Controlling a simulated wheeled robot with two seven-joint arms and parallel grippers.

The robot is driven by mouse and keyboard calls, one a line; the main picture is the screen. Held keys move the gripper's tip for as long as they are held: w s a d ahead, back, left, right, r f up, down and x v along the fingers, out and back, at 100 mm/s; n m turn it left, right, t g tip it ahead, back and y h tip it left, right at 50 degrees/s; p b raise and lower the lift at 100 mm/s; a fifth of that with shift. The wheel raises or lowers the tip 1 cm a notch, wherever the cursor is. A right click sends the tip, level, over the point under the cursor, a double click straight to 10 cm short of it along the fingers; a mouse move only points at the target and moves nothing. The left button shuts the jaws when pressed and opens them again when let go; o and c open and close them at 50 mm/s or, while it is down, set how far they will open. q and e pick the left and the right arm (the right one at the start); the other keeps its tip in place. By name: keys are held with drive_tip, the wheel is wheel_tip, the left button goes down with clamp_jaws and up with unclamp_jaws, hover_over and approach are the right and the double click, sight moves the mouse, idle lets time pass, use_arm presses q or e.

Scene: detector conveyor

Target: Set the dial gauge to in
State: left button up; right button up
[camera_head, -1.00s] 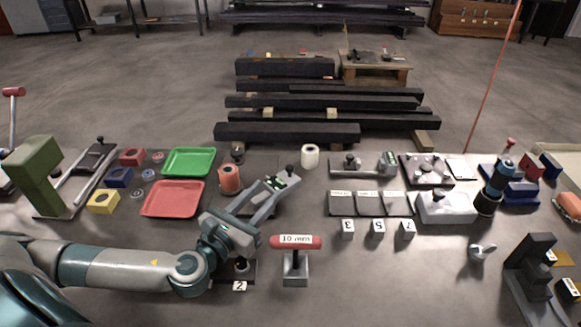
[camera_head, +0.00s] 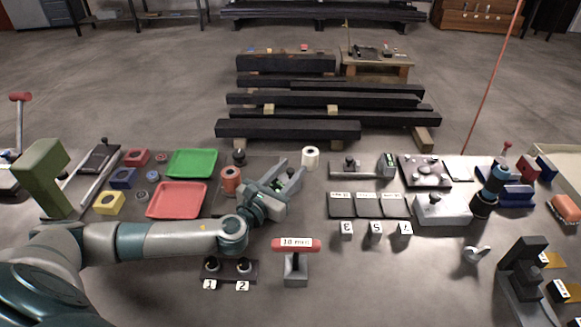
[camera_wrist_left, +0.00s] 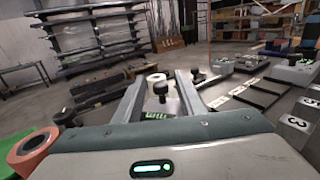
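A small gauge with a lit green display (camera_wrist_left: 156,115) and a black knob (camera_wrist_left: 161,90) sits between the fingers of my left gripper (camera_wrist_left: 159,80) in the left wrist view. In the head view, my left gripper (camera_head: 291,168) is over this gauge and hides most of it; a bit of green shows between the fingers. The fingers are apart, one on each side of the knob, with a visible gap to it. The display reading is too small to make out. My right gripper is in neither view.
An orange ring-shaped roll (camera_head: 231,180) and a white roll (camera_head: 310,157) stand close to the left gripper. Another device with a green display (camera_head: 388,162) stands right.

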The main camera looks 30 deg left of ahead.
use_arm(q)
drive_tip(key=shift+w, duration=0.3)
drive_tip(key=shift+c, duration=0.3)
